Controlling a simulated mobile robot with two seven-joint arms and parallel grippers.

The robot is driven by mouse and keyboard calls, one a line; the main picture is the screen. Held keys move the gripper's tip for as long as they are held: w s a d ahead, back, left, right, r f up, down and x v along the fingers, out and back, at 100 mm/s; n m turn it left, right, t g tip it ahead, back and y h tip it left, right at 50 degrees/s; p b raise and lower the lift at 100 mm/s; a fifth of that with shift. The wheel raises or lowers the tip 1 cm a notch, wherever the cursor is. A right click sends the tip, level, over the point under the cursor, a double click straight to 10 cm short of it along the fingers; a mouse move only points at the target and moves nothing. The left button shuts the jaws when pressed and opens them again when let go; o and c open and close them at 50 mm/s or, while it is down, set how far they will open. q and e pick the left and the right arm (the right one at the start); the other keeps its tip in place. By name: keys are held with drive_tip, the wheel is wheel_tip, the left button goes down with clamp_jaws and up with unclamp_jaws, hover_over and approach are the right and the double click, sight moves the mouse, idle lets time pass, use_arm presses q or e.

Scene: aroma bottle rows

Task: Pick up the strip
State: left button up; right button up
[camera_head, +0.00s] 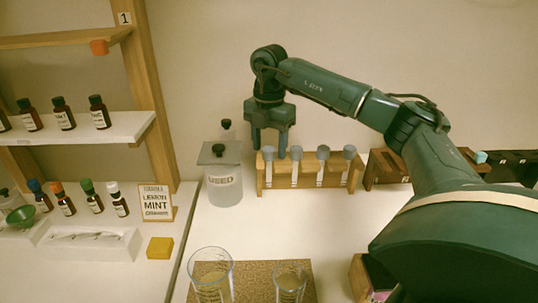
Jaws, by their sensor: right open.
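Several narrow white strip-like pieces with round grey tops stand upright in a wooden rack (313,186) at the back of the table. The leftmost strip (270,174) is below my right gripper (269,148). My right gripper points down and is open, with its two fingers on either side of that strip's grey top. I cannot tell whether the fingers touch it. A white tray (88,242) at the left holds thin pale pieces, too small to identify. My left gripper is not in view.
A jar labelled "USED" (224,187) stands close left of the rack. Glass beakers (211,270) stand on a cork mat (250,275) in front. Dark wooden racks are at the right. Shelves with bottles and a yellow block (159,247) are at the left.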

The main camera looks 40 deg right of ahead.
drive_tip(key=shift+c, duration=0.3)
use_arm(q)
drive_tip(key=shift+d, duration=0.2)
use_arm(e)
drive_tip(key=c, duration=0.8)
drive_tip(key=shift+r, duration=0.15)
drive_tip(key=shift+c, duration=0.2)
